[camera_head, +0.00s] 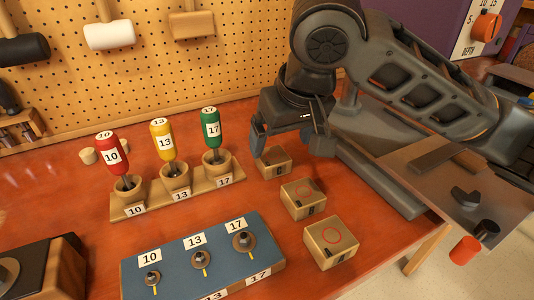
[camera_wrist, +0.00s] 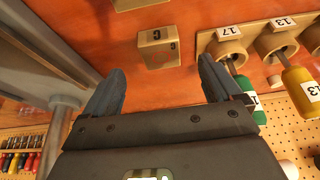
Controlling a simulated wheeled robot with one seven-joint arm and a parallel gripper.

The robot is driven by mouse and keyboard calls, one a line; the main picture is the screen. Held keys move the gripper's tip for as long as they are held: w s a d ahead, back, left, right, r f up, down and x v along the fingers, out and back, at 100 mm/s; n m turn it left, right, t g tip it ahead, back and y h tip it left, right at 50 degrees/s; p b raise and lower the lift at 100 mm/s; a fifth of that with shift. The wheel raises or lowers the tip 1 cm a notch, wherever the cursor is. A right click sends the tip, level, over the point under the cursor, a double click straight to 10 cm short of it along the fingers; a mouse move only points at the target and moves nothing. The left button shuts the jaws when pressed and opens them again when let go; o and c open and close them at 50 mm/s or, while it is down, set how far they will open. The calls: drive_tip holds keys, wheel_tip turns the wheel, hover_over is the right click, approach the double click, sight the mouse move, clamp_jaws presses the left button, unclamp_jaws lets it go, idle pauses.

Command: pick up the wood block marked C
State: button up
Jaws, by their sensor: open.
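The wood block marked C (camera_wrist: 158,48) is a small light-wood cube on the orange-red bench. Its letter shows upside down in the wrist view. In the head view it is the farthest block (camera_head: 272,164) of the row, just below my gripper, and part of it is hidden. My gripper (camera_head: 291,143) is open and empty. In the wrist view its two blue-grey fingers (camera_wrist: 156,75) are spread wide, with the block beyond the tips and roughly centred between them. The block appears apart from both fingers.
Block B (camera_head: 303,200) and block A (camera_head: 331,243) stand nearer in the row. Left is a wooden rack (camera_head: 150,205) holding red, yellow and green screwdrivers. A blue bolt board (camera_head: 190,275) lies in front. A grey metal machine (camera_head: 375,180) stands close on the right.

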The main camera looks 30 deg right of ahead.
sight(274, 156)
drive_tip(key=shift+w+x, duration=0.2)
drive_tip(key=shift+x, duration=1.6)
drive_tip(key=shift+w+x, duration=0.15)
drive_tip(key=shift+x, duration=1.6)
drive_tip(key=shift+r, duration=0.15)
drive_tip(key=shift+c, duration=0.4)
drive_tip(key=c, duration=1)
drive_tip(key=shift+r, duration=0.1)
